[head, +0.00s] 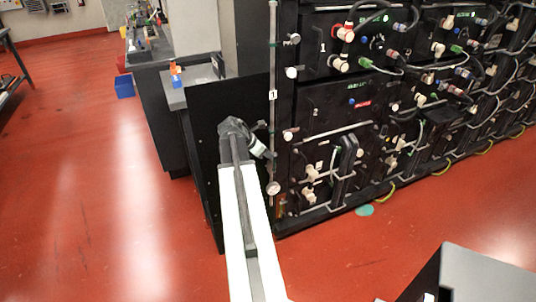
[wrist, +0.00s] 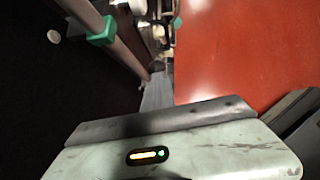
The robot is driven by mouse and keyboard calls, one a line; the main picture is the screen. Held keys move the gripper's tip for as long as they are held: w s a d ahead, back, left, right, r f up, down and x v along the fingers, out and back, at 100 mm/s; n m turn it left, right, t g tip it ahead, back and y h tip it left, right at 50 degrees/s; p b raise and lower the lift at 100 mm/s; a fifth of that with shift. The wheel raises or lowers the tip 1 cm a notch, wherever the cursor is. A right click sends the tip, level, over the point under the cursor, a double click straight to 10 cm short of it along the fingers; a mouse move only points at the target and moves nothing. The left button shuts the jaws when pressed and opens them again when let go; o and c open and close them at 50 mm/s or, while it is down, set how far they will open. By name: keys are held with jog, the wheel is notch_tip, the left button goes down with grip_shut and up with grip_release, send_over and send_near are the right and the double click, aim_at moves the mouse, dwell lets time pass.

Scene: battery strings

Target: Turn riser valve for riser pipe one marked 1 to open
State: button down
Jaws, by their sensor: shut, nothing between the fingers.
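The riser pipe (head: 272,125), a thin grey upright pipe with a white label marked 1 (head: 272,95), runs down the left front edge of the black battery rack. A pale round fitting (head: 273,188) sits low on it; I cannot tell whether this is the valve handle or how it is set. My gripper (head: 258,147) is shut and empty, just left of the pipe below the label; contact cannot be told. In the wrist view, a grey pipe (wrist: 81,12) with a teal clamp (wrist: 102,32) runs beyond my pale gripper body (wrist: 215,150).
The battery rack (head: 315,95) with cables and white knobs fills the right. A black panel (head: 205,150) stands close behind my arm. A grey box (head: 485,275) is at the lower right. Red floor (head: 90,180) is open on the left.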

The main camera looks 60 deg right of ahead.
jog(key=a+f+p+v, duration=0.1)
jog(key=p+v, duration=0.8)
jog(key=v, duration=0.4)
jog(key=shift+w, duration=0.15)
jog(key=shift+a, duration=0.15)
